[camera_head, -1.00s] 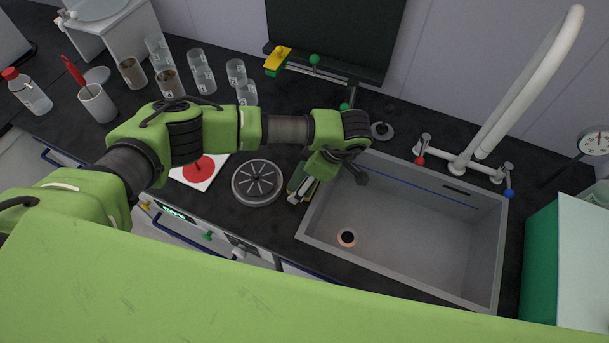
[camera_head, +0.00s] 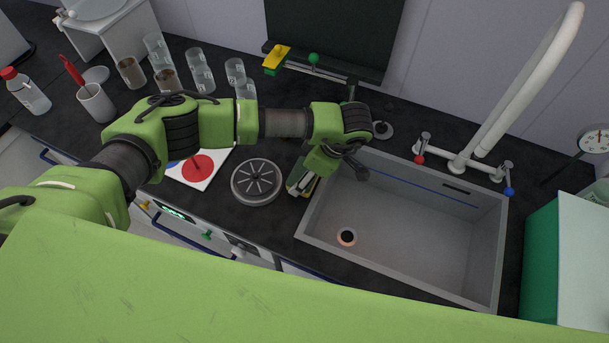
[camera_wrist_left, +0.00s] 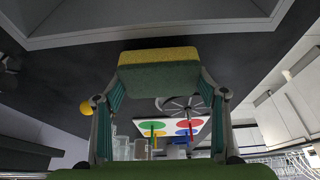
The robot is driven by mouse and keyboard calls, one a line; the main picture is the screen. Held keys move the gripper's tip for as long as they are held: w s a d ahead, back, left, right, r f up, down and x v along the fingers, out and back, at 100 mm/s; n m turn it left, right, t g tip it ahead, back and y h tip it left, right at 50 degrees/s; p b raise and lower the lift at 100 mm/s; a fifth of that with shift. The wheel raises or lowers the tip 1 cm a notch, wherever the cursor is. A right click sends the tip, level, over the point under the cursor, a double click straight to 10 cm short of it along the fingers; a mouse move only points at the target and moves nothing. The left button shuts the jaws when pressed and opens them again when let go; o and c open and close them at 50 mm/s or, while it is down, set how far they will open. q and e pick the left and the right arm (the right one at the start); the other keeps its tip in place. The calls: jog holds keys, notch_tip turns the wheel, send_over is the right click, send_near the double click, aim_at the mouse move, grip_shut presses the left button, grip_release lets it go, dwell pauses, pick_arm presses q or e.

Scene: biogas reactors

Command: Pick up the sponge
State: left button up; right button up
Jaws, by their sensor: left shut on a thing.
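The sponge (camera_wrist_left: 158,70) is a block with a yellow layer and a dark green layer. In the left wrist view it sits between the two fingertips of my left gripper (camera_wrist_left: 160,86), which is shut on it. In the head view my left gripper (camera_head: 304,180) is beside the left wall of the sink. Only a small yellow part of the sponge (camera_head: 311,187) shows there, and the fingers and wrist hide the rest. My right gripper is in neither view.
The grey sink (camera_head: 420,235) lies just right of the gripper, with a tall white faucet (camera_head: 525,85) behind it. A round grey disc (camera_head: 257,182) and a white board with coloured circles (camera_head: 198,168) lie to the left. Several glass beakers (camera_head: 200,72) stand farther back.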

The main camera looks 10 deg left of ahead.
pick_arm(q)
jog(key=s+r+b, duration=0.5)
jog(key=s+r, duration=0.6)
jog(key=s, duration=0.3)
jog(key=shift+a+r, duration=0.2)
jog(key=shift+a, duration=0.05)
jog(key=c, duration=0.3)
